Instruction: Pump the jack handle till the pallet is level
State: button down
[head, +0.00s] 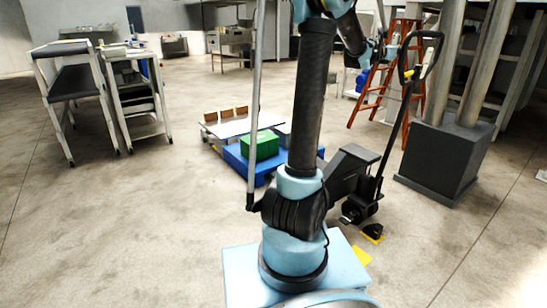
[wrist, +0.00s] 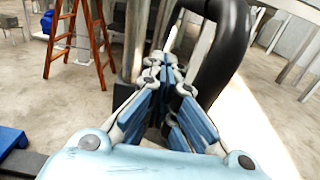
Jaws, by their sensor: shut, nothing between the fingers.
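The pallet jack (head: 352,178) is dark and stands right of my arm, at the end of a blue pallet (head: 234,158). Its black jack handle (head: 379,158) leans up to the right and ends in a loop grip (head: 434,62) with a yellow part. A green crate (head: 262,146) sits on the pallet. My gripper (head: 388,51) is beside the loop, on its left. In the wrist view my gripper (wrist: 166,62) is shut and empty, and the thick black loop (wrist: 228,50) passes close on its right. I cannot tell whether they touch. My arm hides part of the pallet.
A grey column base (head: 446,153) stands right of the handle. An orange ladder (head: 374,92) is behind it and also shows in the wrist view (wrist: 78,40). Carts (head: 135,98) stand at the left. Yellow floor marks (head: 361,256) lie near the jack.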

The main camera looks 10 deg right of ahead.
jog(key=w+a, duration=0.4)
jog(key=w, duration=0.5)
jog(key=shift+w+r, duration=0.15)
jog(key=shift+w, duration=0.2)
jog(key=s, duration=0.1)
jog(key=s+d, duration=0.1)
jog(key=s, duration=0.1)
jog(key=s+d, duration=0.1)
jog(key=s, duration=0.1)
jog(key=shift+s+d+r, duration=0.1)
jog(key=shift+s, duration=0.15)
